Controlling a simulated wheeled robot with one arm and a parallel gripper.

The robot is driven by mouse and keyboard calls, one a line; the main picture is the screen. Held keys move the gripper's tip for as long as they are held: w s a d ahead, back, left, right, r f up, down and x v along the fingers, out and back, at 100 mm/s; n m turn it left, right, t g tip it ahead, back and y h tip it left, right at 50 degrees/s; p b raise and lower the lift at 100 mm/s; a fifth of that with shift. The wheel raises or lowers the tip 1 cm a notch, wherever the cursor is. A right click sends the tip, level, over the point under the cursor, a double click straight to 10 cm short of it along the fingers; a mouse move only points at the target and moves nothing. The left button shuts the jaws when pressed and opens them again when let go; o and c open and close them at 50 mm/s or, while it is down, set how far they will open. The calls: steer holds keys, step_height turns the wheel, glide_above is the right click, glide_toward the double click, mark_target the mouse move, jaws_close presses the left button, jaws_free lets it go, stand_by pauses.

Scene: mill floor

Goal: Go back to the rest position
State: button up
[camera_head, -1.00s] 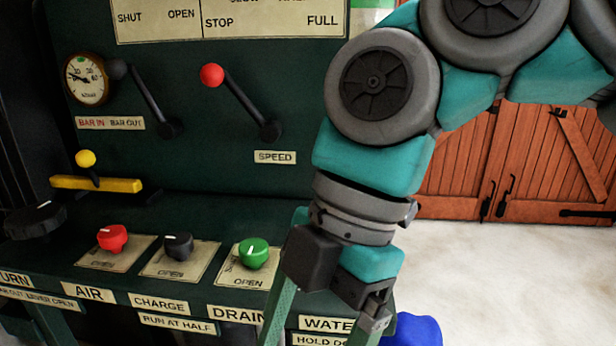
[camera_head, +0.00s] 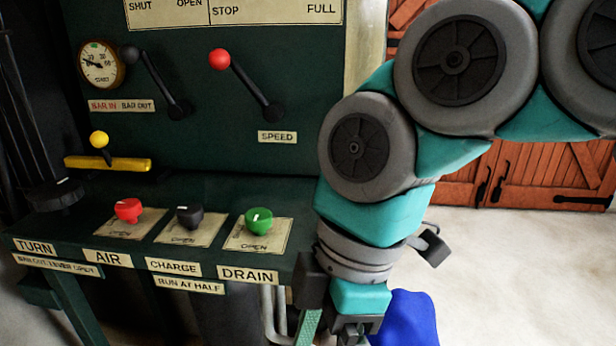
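My gripper (camera_head: 332,330) hangs low at the bottom of the head view, in front of the right end of the dark green control panel. Its two fingers stand apart, and I see nothing between them. The fingertips are cut off by the bottom edge. The arm comes down from the upper right and covers the panel's right edge. The green DRAIN knob (camera_head: 259,220) is left of the gripper and apart from it. Further left are the black CHARGE knob (camera_head: 189,217) and the red AIR knob (camera_head: 128,209).
A red-topped SPEED lever (camera_head: 243,82), a black-topped lever (camera_head: 152,80) and a gauge (camera_head: 101,64) are on the upright panel. A yellow-topped lever (camera_head: 99,140) is at left. A blue object (camera_head: 408,318) lies behind the gripper. Pale floor is clear before the wooden doors (camera_head: 535,175).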

steer(key=d+f+m+h, duration=0.1)
steer(key=d+f+m, duration=0.6)
steer(key=f+m, duration=0.3)
steer(key=s+d+f+m+h, duration=0.1)
steer(key=d+f+m, duration=0.6)
steer(key=f+m, duration=0.3)
steer(key=shift+s+d+f+h, duration=0.15)
steer(key=shift+s+h, duration=0.15)
